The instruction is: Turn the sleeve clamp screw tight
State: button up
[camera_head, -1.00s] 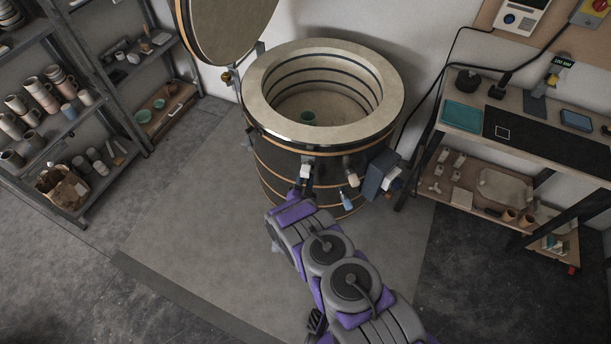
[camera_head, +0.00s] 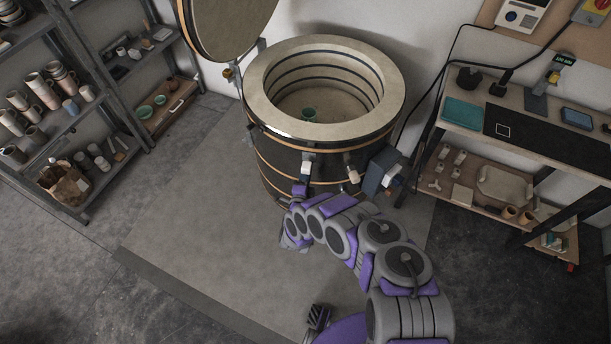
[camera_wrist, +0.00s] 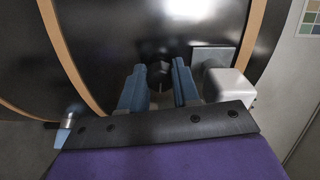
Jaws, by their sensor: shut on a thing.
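My gripper (camera_wrist: 160,80) is up against the dark wall of the round kiln (camera_head: 277,165). In the wrist view its two blue-grey fingers are shut on a small dark round head, which I take for the clamp screw (camera_wrist: 159,72). A light line, perhaps a slot, shows below the head's middle. The sleeve cannot be told clearly behind the fingers. In the head view my arm reaches to the kiln's lower front, and the fingers and screw are too small or hidden to make out.
A pale block (camera_wrist: 229,84) on a metal plate sits close right of the fingers. A grey box (camera_head: 381,172) hangs on the kiln's right side. The kiln's lid (camera_head: 228,25) stands open. Shelves (camera_head: 100,75) are at left, a workbench (camera_head: 520,105) at right.

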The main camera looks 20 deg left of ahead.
jog(key=shift+d+f+m, duration=0.15)
jog(key=shift+m, duration=0.35)
jog(key=o, duration=1.1)
jog(key=shift+c, duration=0.2)
jog(key=s+d, duration=0.2)
jog(key=s, duration=1.5)
jog(key=shift+d, duration=0.4)
